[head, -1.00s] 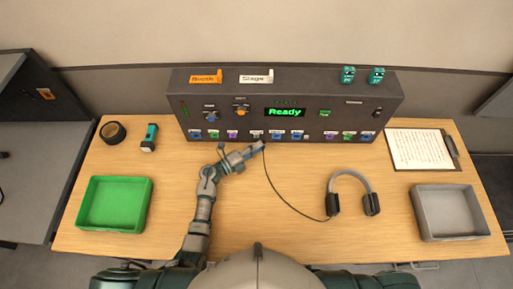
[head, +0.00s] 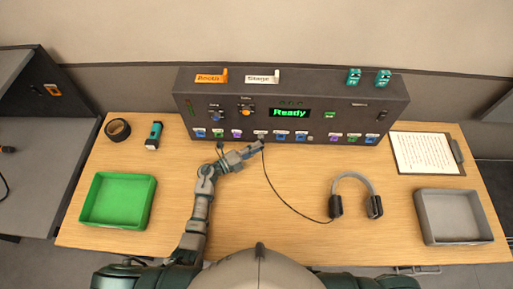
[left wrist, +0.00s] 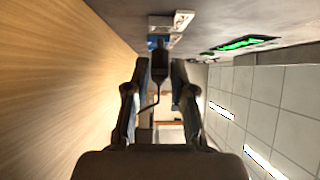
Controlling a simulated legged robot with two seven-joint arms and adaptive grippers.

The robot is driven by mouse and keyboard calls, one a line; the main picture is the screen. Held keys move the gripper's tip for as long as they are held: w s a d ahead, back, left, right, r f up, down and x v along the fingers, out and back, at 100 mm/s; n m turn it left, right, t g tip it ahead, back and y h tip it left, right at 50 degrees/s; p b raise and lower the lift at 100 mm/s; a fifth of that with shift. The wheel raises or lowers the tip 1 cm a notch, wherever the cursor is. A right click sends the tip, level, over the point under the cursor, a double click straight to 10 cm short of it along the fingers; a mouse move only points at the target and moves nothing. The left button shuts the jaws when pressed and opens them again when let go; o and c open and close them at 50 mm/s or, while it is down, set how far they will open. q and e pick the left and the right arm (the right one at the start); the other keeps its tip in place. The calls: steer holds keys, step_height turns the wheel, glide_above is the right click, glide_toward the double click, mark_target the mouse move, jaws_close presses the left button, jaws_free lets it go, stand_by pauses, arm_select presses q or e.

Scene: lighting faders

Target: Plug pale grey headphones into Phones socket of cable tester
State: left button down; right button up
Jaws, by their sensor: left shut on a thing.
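The cable tester (head: 350,118) is a dark box at the back of the table, with a lit green "Ready" display and a row of coloured, labelled sockets low on its front. The pale grey headphones (head: 355,187) lie on the table right of centre. Their dark cable (head: 285,198) runs to my left gripper (head: 259,149). That gripper is shut on the headphone plug (left wrist: 159,64), at the tester's lower front near the middle sockets. In the left wrist view the plug points at a blue socket (left wrist: 154,43) below a white label. I cannot tell whether it is inserted.
A green tray (head: 84,205) stands at the left and a grey tray (head: 455,239) at the right. Black tape (head: 117,130), a teal-and-black tool (head: 154,136) and a clipboard (head: 427,154) lie on the table. Teal blocks (head: 383,78) stand on the tester.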

arm_select(q)
steer(key=shift+w+a, duration=0.1)
steer(key=shift+a, duration=0.75)
steer(key=shift+x, duration=0.8)
arm_select(e)
steer(key=shift+f, duration=0.1)
arm_select(q)
steer(key=shift+a, duration=0.5)
arm_select(e)
steer(key=shift+a, duration=0.4)
steer(key=shift+s, duration=0.1)
arm_select(q)
steer(key=shift+d+r, duration=0.1)
steer(key=shift+d, duration=0.05)
steer(key=shift+w+d, duration=0.35)
steer(key=shift+w, duration=0.05)
arm_select(e)
steer(key=shift+d+f, duration=0.1)
steer(key=shift+d, duration=0.1)
arm_select(q)
steer(key=shift+a, duration=0.15)
arm_select(e)
steer(key=shift+a, duration=0.1)
arm_select(q)
steer(key=shift+w+r, duration=0.15)
steer(key=shift+w, duration=0.05)
